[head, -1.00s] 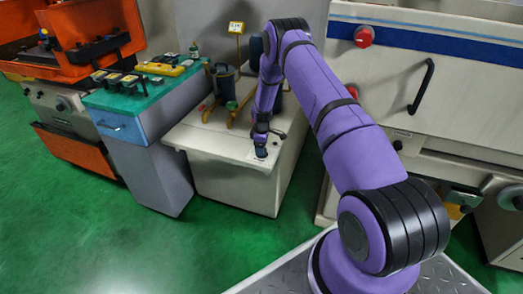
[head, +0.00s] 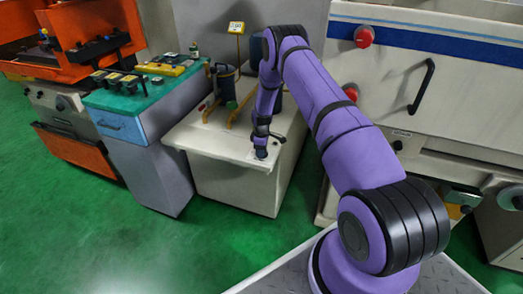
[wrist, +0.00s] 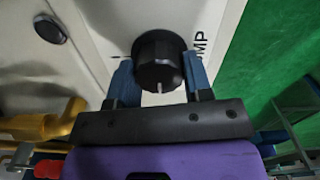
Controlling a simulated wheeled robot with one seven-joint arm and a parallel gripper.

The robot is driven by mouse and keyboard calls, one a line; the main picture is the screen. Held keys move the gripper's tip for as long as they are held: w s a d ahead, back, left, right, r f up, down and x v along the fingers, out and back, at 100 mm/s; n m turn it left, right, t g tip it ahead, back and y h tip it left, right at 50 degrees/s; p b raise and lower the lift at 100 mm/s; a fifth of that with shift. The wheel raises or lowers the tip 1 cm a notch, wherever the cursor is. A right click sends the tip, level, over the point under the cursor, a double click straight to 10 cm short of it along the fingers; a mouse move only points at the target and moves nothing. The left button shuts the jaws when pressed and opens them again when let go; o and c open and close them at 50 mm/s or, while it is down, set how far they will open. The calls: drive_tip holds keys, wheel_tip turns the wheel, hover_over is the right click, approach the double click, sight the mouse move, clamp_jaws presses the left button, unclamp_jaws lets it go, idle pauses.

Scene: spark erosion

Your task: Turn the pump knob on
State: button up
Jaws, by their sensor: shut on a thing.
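The pump knob (wrist: 160,50) is black and round, with a short white mark on its rim facing my gripper in the wrist view. It sits on a white panel (wrist: 108,20) beside printed letters, of which "MP" shows. My gripper (wrist: 160,75) has one blue finger on each side of the knob and is shut on it. In the head view, my gripper (head: 261,153) is at the front part of the low white cabinet's top (head: 215,143). The knob is mostly hidden there.
Another round black part (wrist: 50,29) is on the panel. A yellow pipe or frame (wrist: 45,125) is close by. A blue-grey cabinet (head: 150,150) stands left; a large machine (head: 390,85) stands right.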

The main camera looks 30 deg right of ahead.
drive_tip(key=shift+m, duration=0.3)
drive_tip(key=m, duration=0.8)
drive_tip(key=shift+d+m, duration=0.1)
drive_tip(key=shift+m, duration=0.2)
drive_tip(key=m, duration=0.4)
drive_tip(key=shift+m, duration=2.2)
drive_tip(key=o, duration=0.9)
